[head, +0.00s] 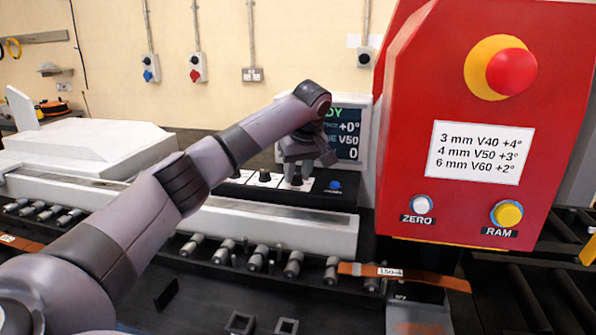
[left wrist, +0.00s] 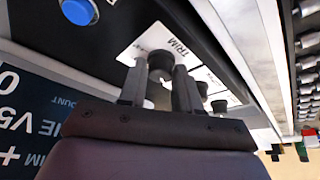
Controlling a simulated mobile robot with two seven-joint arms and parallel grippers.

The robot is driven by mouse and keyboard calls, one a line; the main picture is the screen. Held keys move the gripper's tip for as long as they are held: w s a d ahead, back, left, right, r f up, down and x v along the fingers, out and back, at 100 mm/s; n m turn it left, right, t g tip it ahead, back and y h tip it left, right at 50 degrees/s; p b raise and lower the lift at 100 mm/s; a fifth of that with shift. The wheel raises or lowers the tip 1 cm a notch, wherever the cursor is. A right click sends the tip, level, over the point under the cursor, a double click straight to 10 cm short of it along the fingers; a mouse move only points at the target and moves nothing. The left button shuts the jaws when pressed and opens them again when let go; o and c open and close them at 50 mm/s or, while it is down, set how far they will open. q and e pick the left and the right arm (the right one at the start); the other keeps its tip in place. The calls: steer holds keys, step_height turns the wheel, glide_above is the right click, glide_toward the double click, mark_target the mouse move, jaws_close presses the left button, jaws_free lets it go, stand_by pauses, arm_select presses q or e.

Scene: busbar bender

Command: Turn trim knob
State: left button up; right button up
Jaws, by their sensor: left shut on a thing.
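The black trim knob (left wrist: 160,63) stands on a white plate marked TRIM (left wrist: 178,45) in the left wrist view. My left gripper (left wrist: 158,82) has one finger on each side of the knob and is shut on it. In the head view the left gripper (head: 297,176) points down onto the black control panel (head: 318,199), in front of the display (head: 350,140). The display is partly covered by my arm; it shows "+0°", "V50" and "0". My right gripper is in neither view.
Another black knob (head: 264,176) stands left of the gripper, and a blue button (head: 335,185) to its right. A red housing (head: 400,150) rises at the right with a card (head: 480,152) of thickness, V and angle values, and an emergency stop (head: 511,72). A copper-coloured bar (head: 430,279) lies in front.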

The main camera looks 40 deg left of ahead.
arm_select(q)
steer(key=m, duration=0.2)
steer(key=m+t+h, duration=0.1)
steer(key=m, duration=0.2)
steer(key=shift+s+a+t, duration=0.1)
steer(key=shift+s+t, duration=0.05)
steer(key=shift+t, duration=0.15)
steer(key=m+h, duration=0.1)
steer(key=m, duration=0.2)
steer(key=m+h, duration=0.1)
steer(key=m, duration=0.1)
steer(key=shift+a+m+t, duration=0.15)
steer(key=shift+m+t, duration=0.25)
steer(key=m+h, duration=0.2)
steer(key=m, duration=0.3)
steer(key=shift+a+m, duration=0.15)
steer(key=shift+m, duration=0.15)
steer(key=m+h, duration=0.1)
steer(key=m, duration=0.1)
steer(key=m+g+h, duration=0.1)
steer(key=m, duration=0.2)
steer(key=shift+a, duration=0.1)
steer(key=shift+m, duration=0.3)
steer(key=o, duration=1)
